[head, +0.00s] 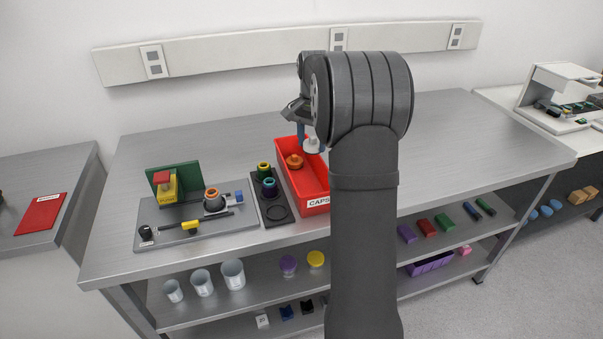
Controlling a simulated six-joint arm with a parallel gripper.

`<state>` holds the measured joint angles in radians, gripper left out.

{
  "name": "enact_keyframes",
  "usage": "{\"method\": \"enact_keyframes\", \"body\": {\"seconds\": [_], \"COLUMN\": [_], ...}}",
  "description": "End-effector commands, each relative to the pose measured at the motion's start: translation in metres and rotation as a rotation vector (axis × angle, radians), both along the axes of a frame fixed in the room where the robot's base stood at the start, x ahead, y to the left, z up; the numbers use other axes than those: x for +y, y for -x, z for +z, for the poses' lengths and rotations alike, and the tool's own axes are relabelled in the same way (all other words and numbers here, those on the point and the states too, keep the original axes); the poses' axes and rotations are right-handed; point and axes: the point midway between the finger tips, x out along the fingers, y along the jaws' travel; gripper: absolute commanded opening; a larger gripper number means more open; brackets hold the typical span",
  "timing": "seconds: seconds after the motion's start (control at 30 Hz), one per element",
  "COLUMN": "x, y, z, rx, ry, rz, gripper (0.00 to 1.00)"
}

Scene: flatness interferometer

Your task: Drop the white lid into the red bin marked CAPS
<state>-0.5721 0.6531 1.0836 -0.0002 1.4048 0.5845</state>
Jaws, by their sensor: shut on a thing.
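The white lid (312,145) is between the fingers of my gripper (305,135), which is shut on it. The gripper and lid are over the red bin (301,180) marked CAPS, seen near its right wall. An orange cap (294,161) with a dark centre is inside the bin, to the left of the lid. I cannot tell the exact height of the lid above the bin floor. My arm hides the right part of the bin and part of its label.
A black tray (278,214) with ringed parts stands just left of the bin. Further left is a grey plate (160,238) with a green block and small fittings. The steel table (475,150) is clear to the right. Cups and coloured blocks sit on the shelves below.

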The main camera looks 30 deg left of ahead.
Motion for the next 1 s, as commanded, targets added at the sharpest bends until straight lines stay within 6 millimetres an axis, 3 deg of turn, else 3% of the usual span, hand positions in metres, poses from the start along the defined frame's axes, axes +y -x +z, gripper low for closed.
{"method": "enact_keyframes", "body": {"seconds": [0.17,0.63,1.0], "x": [0.009,0.008,0.009], "y": [0.005,0.005,0.005], "z": [-0.002,-0.051,-0.056], "rx": [0.001,0.001,-0.001], "ry": [0.001,0.001,0.0], "rz": [0.012,0.011,0.011], "gripper": [0.28,0.28,0.28]}}
